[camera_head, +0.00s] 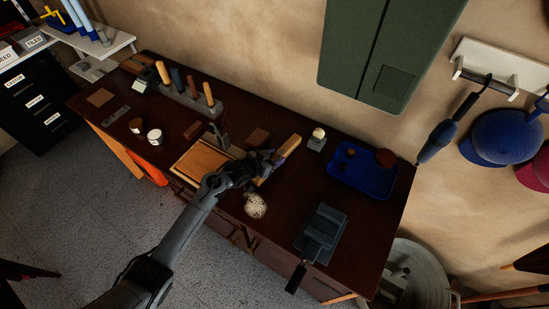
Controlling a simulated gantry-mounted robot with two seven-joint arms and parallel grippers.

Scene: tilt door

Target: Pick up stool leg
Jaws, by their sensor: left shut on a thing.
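The stool leg appears to be the light wooden piece (289,145) sticking out past my left gripper, tilted up to the right over the dark workbench. My left gripper (265,162) is over the middle of the bench, small and dark in the picture, and is shut on this piece. The near part of the piece is hidden by the gripper. I cannot tell whether the piece touches the bench. My right gripper is not in view.
A wooden tray (184,171) lies left of the gripper, and a rack of handled tools (187,99) stands behind. A blue tray (347,181) and a grey vise-like tool (320,234) are to the right. A green cabinet (345,60) hangs above the bench. A pale round patch (255,206) lies near the front edge.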

